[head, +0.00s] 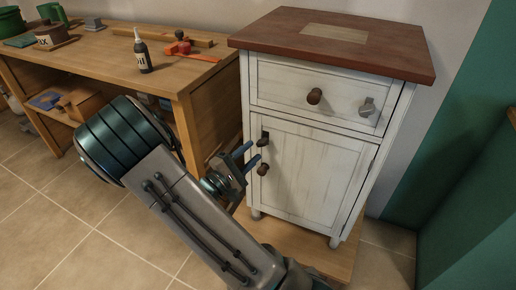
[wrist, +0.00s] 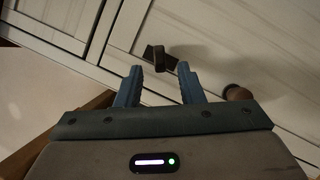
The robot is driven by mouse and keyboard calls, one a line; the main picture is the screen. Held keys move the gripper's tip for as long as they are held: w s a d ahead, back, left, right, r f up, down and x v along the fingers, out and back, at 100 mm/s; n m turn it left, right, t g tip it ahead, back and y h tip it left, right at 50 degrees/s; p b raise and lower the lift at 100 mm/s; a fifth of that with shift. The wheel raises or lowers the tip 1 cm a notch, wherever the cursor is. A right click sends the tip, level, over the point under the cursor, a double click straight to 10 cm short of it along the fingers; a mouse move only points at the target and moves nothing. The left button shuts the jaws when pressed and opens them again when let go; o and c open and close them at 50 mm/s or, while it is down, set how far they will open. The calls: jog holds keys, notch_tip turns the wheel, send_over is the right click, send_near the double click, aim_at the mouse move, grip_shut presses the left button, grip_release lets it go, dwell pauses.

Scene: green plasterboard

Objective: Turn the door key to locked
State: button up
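The white cabinet door (head: 310,175) is closed. Its dark key (head: 263,138) sits near the door's upper left edge, above a round brown door knob (head: 263,169). In the wrist view the key (wrist: 159,58) stands out from a dark plate, just beyond my fingertips and roughly between them. My gripper (head: 249,153) is open and empty in front of the door's left edge; in the wrist view its two blue fingers (wrist: 161,72) are apart, with no visible hold on the key. The door knob (wrist: 237,93) lies to the right of the fingers there.
Green panels (head: 480,130) are on the right.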

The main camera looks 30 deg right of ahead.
aim_at(259, 146)
jog(key=shift+x, duration=2)
grip_shut()
